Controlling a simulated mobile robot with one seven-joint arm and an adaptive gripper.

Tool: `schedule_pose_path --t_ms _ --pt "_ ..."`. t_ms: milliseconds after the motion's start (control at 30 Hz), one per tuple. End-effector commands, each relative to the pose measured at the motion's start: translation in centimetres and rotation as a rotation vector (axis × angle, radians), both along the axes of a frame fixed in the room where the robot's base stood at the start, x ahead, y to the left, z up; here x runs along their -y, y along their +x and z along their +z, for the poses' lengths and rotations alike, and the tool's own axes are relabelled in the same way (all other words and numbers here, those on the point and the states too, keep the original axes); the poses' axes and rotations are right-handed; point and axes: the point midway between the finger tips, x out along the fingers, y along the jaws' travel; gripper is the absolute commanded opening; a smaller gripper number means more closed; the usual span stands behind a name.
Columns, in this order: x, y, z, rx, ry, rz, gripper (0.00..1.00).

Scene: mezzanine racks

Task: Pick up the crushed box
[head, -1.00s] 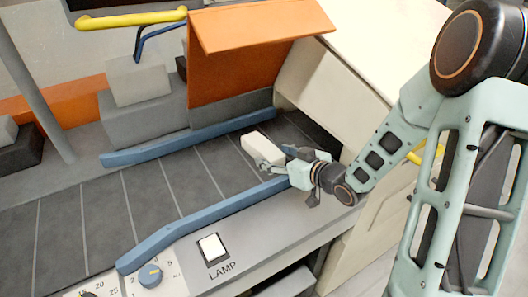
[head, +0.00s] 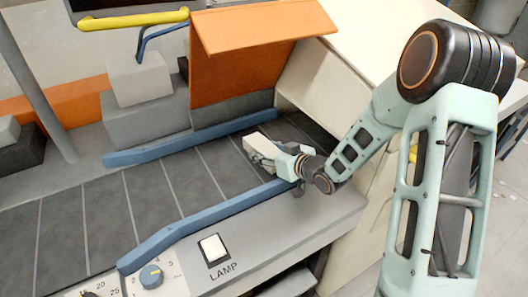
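A small cream box (head: 257,143) lies on the dark slatted conveyor bed, between the two blue rails and in front of the orange panel. It is the only loose box on the bed; at this size I cannot make out crushed sides. My gripper (head: 268,158) reaches in from the right, low over the near blue rail. One finger lies along the near side of the box; the far finger is mostly hidden. I cannot tell whether the fingers press on the box.
Blue rails (head: 190,226) edge the conveyor bed (head: 150,200), which is clear to the left. An orange panel (head: 235,70) stands behind the box. A panel with a LAMP switch (head: 213,248) and a blue knob (head: 151,275) is in front. Grey blocks (head: 140,82) stand behind the far rail.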

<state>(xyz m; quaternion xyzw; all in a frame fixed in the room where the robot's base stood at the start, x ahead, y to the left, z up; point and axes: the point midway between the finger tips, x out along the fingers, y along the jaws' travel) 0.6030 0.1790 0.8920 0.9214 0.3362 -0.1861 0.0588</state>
Motion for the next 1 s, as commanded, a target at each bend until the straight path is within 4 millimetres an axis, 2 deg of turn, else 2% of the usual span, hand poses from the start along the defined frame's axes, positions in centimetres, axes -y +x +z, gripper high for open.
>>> schedule_pose_path --t_ms 33,267,300,667,867,1000 --pt "0.0 0.0 0.0 0.0 0.0 0.0 0.4" --pt "0.0 0.0 0.0 0.0 0.0 0.0 0.15" --pt "0.0 0.0 0.1 0.001 0.001 0.0 0.14" --pt "0.0 0.0 0.8 0.002 0.002 0.0 0.14" --pt "0.0 0.1 3.6 0.008 -0.002 0.0 0.14" --pt "1.4 -1.8 6.1 0.006 -0.002 -0.002 0.14"
